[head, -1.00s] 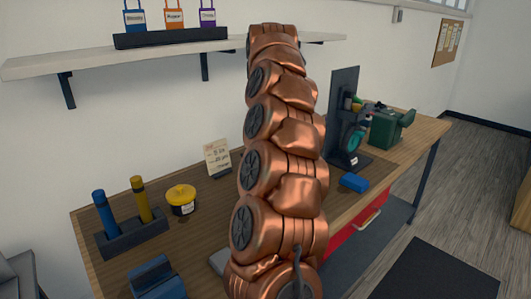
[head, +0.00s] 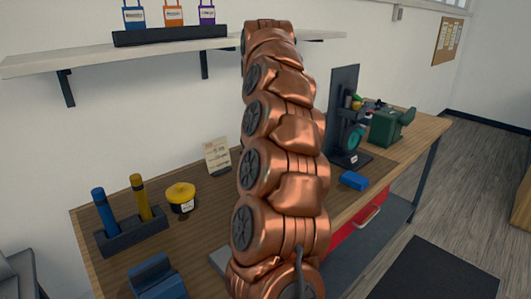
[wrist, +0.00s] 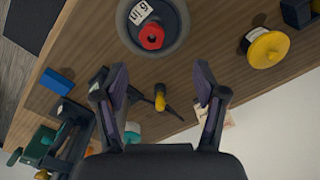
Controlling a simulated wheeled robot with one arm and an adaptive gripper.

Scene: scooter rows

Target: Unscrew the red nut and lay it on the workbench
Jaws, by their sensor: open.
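The red nut (wrist: 152,37) shows in the wrist view, on top of a dark, round piece with a white label, which sits in a grey round base (wrist: 185,35) on the workbench (wrist: 215,55). My gripper (wrist: 161,68) is open and empty. Its fingertips are apart from the nut, which lies above them in the picture. In the head view my copper arm stands over the workbench (head: 225,222) and hides the nut and my gripper. I cannot tell how far the nut is threaded on.
A yellow-lidded jar (head: 181,197), a blue block (head: 354,180), a rack with blue and yellow cylinders (head: 132,232), a small card (head: 217,155), a dark stand (head: 344,115) and a green vise (head: 391,125) occupy the workbench. A shelf (head: 80,62) hangs behind.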

